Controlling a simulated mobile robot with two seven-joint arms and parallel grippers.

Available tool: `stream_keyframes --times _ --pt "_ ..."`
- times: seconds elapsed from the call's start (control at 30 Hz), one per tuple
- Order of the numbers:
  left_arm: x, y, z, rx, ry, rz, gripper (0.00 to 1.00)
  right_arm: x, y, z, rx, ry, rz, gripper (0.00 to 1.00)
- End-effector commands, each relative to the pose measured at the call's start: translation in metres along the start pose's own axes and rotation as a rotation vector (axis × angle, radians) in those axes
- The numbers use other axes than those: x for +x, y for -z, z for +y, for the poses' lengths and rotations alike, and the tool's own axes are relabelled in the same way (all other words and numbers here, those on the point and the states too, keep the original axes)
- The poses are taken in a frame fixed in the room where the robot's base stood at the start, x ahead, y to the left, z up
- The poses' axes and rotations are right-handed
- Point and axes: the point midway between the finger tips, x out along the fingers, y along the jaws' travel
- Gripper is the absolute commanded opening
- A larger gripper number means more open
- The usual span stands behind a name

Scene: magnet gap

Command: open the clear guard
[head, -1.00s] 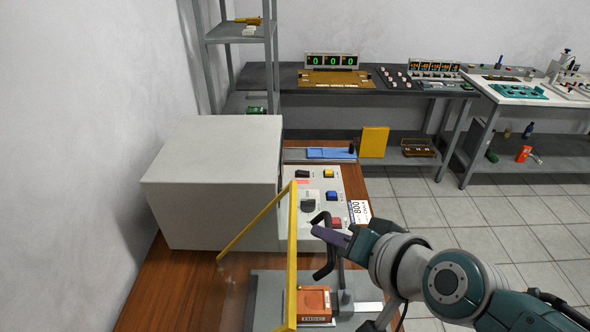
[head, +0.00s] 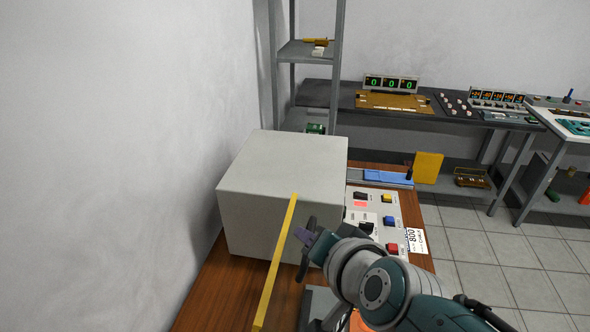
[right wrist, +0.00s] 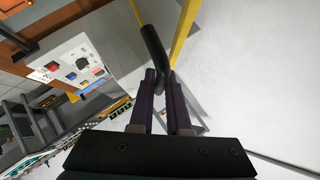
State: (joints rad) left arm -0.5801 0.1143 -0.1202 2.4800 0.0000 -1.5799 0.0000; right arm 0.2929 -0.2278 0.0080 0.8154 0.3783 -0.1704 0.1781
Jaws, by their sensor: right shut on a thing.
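The clear guard shows as a yellow frame bar (head: 276,260) slanting up in front of the grey box in the head view. Its clear panel is hard to make out. In the right wrist view, yellow frame bars (right wrist: 184,35) run up beside a black curved handle (right wrist: 152,50). My right gripper (head: 304,236) is at the guard's handle, just right of the yellow bar. In the wrist view its purple fingers (right wrist: 158,88) are shut on the handle. My right arm hides most of what lies below the guard. My left gripper is out of view.
The large grey box (head: 290,165) stands behind the guard. A control panel (head: 372,208) with colored buttons is to its right. The wooden table (head: 215,295) is bare at the left, near the white wall. Benches and a shelf stand farther back.

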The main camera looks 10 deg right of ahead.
Motion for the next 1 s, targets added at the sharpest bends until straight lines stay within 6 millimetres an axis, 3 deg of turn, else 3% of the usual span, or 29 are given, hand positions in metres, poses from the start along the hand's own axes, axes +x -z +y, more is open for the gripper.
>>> stream_keyframes --times 0.23,0.27,0.5,0.8,1.0 --pt "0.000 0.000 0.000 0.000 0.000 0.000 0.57 0.000 0.001 0.002 0.003 -0.002 0.003 0.00" --pt "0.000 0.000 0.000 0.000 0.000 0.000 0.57 0.000 0.001 0.002 0.003 -0.003 0.003 0.18" --pt "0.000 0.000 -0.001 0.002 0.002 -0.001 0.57 0.000 0.001 0.002 0.002 -0.002 0.002 0.45" --pt "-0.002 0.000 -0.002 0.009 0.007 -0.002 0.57 -0.002 0.001 0.001 0.001 -0.001 0.001 0.45" --pt "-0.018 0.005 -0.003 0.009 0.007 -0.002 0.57 -0.024 0.002 -0.001 0.002 -0.003 0.001 0.45"
